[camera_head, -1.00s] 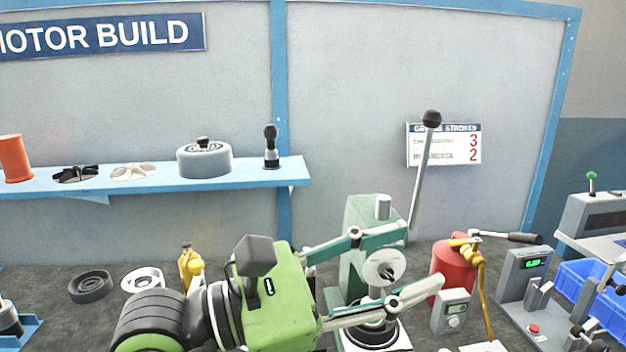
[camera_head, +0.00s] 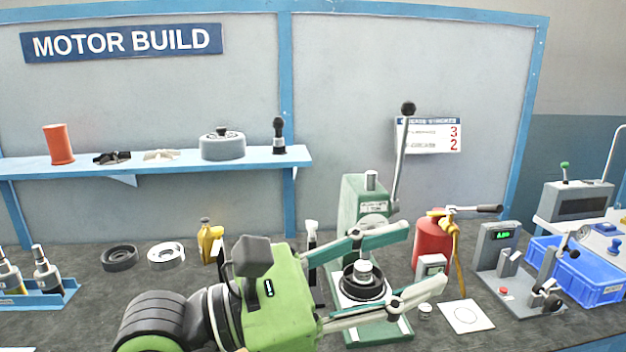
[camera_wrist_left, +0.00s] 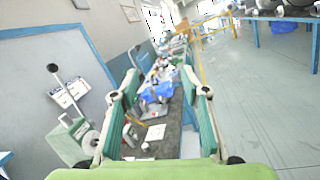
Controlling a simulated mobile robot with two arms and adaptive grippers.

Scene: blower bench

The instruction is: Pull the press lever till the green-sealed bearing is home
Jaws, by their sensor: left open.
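The green arbor press (camera_head: 358,192) stands on the bench. Its lever (camera_head: 401,160) points up, leaning slightly right, with a black knob (camera_head: 408,108) on top. On the press base, a dark ring-shaped part (camera_head: 352,292) sits under a silver cylinder (camera_head: 364,272); I cannot make out a green seal. My left gripper (camera_head: 418,258) is open, its fingers spread across the view of the press's lower part, well below the knob, holding nothing. In the left wrist view, the fingers (camera_wrist_left: 162,92) are spread and empty, and the lever (camera_wrist_left: 70,96) is left of them. My right gripper is not in view.
Further right are a gauge stand (camera_head: 496,245) and a blue bin (camera_head: 590,280). A yellow bottle (camera_head: 207,240) and rings (camera_head: 120,258) lie left. A shelf (camera_head: 260,158) runs behind.

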